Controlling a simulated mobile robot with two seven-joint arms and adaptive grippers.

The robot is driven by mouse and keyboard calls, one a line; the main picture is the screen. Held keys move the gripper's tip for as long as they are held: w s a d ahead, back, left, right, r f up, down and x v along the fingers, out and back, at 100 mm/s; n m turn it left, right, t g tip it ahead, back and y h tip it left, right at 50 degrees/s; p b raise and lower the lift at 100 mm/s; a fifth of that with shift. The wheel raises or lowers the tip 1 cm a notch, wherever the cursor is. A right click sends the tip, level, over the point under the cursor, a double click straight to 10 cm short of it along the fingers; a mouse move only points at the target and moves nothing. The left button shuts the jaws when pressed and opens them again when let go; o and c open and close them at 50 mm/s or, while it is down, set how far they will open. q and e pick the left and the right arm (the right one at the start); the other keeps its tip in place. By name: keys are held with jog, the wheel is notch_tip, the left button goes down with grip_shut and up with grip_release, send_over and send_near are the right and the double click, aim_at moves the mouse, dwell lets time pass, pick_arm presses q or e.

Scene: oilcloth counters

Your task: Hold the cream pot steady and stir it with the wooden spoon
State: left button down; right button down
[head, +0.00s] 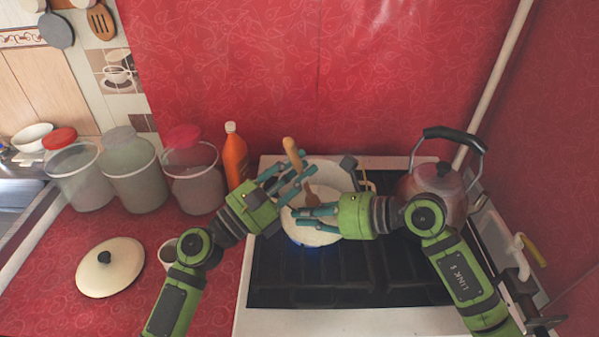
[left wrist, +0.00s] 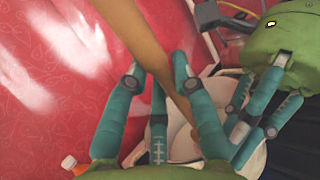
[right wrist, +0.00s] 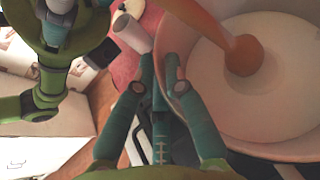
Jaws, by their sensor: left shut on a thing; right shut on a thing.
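The cream pot (head: 333,174) stands on the stove's left side, with a blue glow under it. My left gripper (head: 287,177) is shut on the wooden spoon (head: 292,150) above the pot's left side. The spoon is tilted, its handle top sticking up past the fingers; the handle also crosses the left wrist view (left wrist: 138,42). In the right wrist view the spoon's rounded end (right wrist: 243,56) is inside the pot (right wrist: 290,150), at its pale contents. My right gripper (head: 296,216) is shut on the pot at its near left side; its fingers hide the exact spot held.
A kettle (head: 437,184) stands right of the pot, close to my right arm. An orange bottle (head: 235,158) and several large jars (head: 132,170) line the left counter. A cream lid (head: 110,267) and a cup (head: 167,253) lie near my left arm. The front stove grate (head: 345,280) is bare.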

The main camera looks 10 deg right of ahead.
aim_at(285, 141)
pick_arm(q)
jog(key=shift+s+a+r, duration=0.45)
jog(key=shift+s+r, duration=0.05)
jog(key=shift+r, duration=1.05)
jog(key=shift+s+a+r, duration=0.4)
jog(key=shift+s+r, duration=0.1)
jog(key=shift+r, duration=1.1)
jog(key=shift+s+a+r, duration=0.45)
jog(key=shift+s+r, duration=0.05)
jog(key=shift+r, duration=1.05)
jog(key=shift+r, duration=2.5)
pick_arm(e)
jog(key=c, duration=1.2)
grip_release()
jog(key=shift+d, duration=0.1)
jog(key=v, duration=1.2)
